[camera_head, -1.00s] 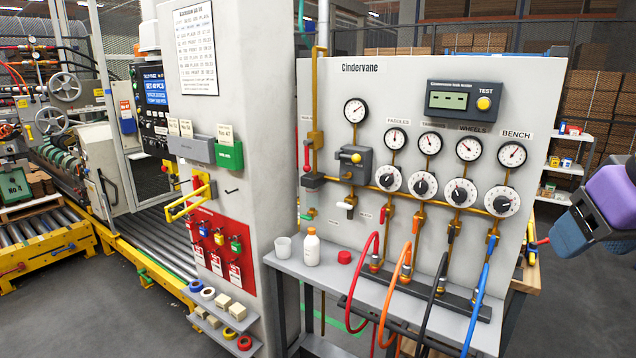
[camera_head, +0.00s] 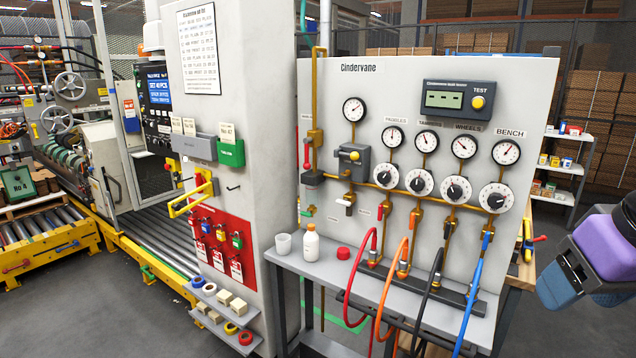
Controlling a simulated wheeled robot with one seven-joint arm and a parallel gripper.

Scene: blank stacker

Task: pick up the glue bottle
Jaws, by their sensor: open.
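A white bottle with an orange-tan cap (camera_head: 311,245), which looks like the glue bottle, stands upright on the grey shelf (camera_head: 385,300) below the gauge panel. It stands between a white cup (camera_head: 283,246) and a red cap-like piece (camera_head: 343,253). My gripper (camera_head: 562,284) is at the right edge of the view, well to the right of the bottle and apart from it. It is open, and nothing shows between its fingers. Part of my arm is cut off by the picture's edge.
Red, orange, black and blue hoses (camera_head: 403,262) hang in front of the panel (camera_head: 330,85), between the bottle and my gripper. A grey column (camera_head: 240,145) with a yellow handle stands left of the shelf. Tape rolls and small blocks lie on a lower ledge (camera_head: 222,312).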

